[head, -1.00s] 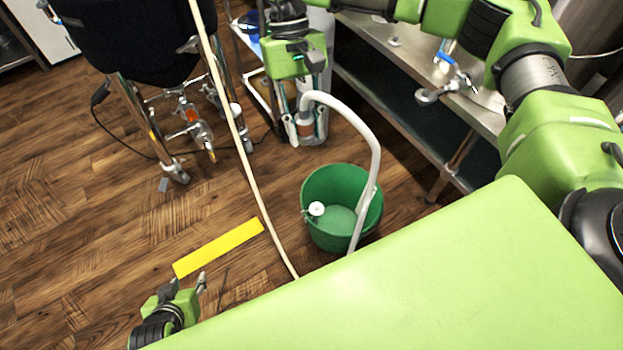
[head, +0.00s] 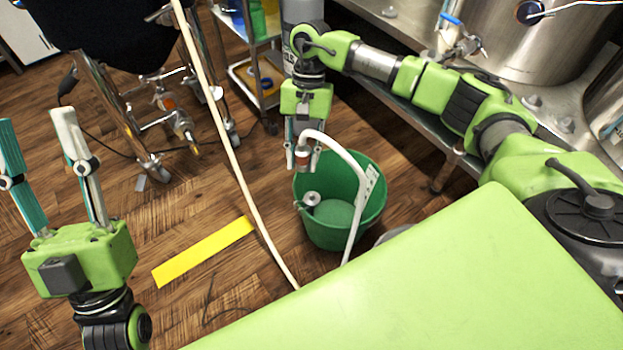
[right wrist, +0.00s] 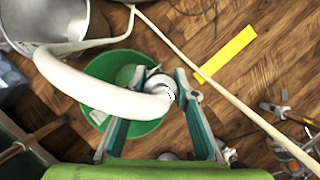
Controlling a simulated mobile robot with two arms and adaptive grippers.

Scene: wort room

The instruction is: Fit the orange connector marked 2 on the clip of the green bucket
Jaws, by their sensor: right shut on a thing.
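A pale round fitting, apparently the clip (head: 311,199), sits on the bucket's left rim just below the gripper. My left gripper (head: 34,128) is open and empty at the left.
A long beige hose (head: 222,125) runs down left of the bucket. A yellow strip (head: 203,252) lies on the wooden floor. A steel table (head: 400,105) is behind at the right, a legged vessel (head: 95,35) at the back left. Floor left of the bucket is mostly clear.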

